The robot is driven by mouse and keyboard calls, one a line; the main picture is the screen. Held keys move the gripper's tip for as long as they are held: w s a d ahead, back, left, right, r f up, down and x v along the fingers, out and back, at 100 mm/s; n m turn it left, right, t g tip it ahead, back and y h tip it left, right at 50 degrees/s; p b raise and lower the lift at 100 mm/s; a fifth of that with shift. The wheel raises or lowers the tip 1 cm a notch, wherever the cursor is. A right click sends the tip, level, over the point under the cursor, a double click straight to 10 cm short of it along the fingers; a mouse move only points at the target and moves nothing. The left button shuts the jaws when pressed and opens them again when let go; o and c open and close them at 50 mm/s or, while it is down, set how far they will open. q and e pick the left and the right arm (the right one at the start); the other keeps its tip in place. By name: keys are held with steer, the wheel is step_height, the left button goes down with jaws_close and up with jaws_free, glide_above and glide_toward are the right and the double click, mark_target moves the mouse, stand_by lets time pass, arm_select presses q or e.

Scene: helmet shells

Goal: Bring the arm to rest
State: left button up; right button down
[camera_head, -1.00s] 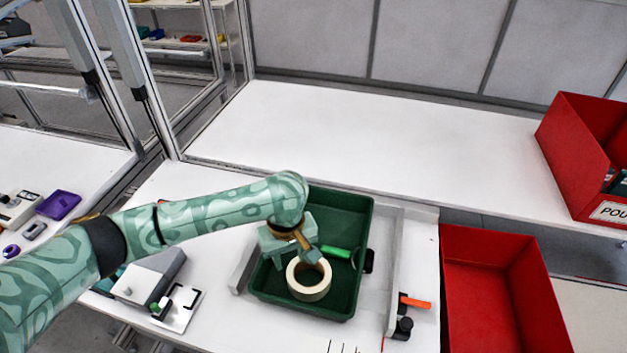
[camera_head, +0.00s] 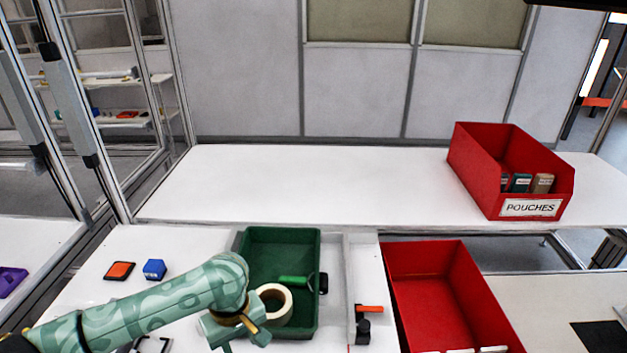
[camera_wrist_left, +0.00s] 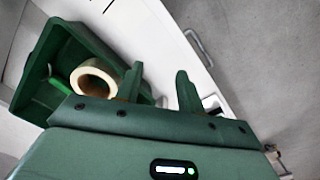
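My left arm comes in from the lower left of the head view. Its gripper (camera_head: 238,338) is at the front left edge of the green tray (camera_head: 312,240), beside the cream tape roll (camera_head: 276,305). In the left wrist view the two fingers (camera_wrist_left: 159,85) stand apart with nothing between them. The tape roll (camera_wrist_left: 97,78) lies in the tray (camera_wrist_left: 32,85), apart from the fingers. A green-handled tool (camera_head: 292,280) lies in the tray behind the roll. My right gripper is not in view.
A red bin (camera_head: 450,290) is right of the tray. A red box labelled POUCHES (camera_head: 480,185) holds several packets on the back bench (camera_head: 310,185), which is otherwise clear. A blue block (camera_head: 154,269) and an orange-black piece (camera_head: 120,271) lie left of the tray.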

arm_select(q)
steer(key=s+d+f+m+t+h, duration=0.1)
steer(key=s+d+m+t+h, duration=0.15)
steer(key=s+d+m, duration=0.35)
steer(key=s+a+r+m+t+y, duration=0.2)
steer(key=s+a+m+y, duration=0.3)
steer(key=a, duration=0.6)
steer(key=s+a+r+m+t+y, duration=0.1)
steer(key=s+a+m+t+y, duration=0.15)
steer(key=s+a, duration=0.55)
steer(key=s+d+f+g+h+b, duration=0.1)
steer(key=s+f+g+h, duration=0.1)
steer(key=f, duration=1.2)
steer(key=s+d+f+g+h, duration=0.1)
steer(key=s+d+f+h, duration=0.1)
steer(key=f, duration=1.2)
steer(key=s+f+n+g+h+b, duration=0.1)
steer(key=s+f+n+g, duration=0.1)
steer(key=s+f, duration=1.2)
steer(key=shift+s+a+f+g, duration=0.2)
steer(key=shift+s+g, duration=0.3)
steer(key=shift+s, duration=0.75)
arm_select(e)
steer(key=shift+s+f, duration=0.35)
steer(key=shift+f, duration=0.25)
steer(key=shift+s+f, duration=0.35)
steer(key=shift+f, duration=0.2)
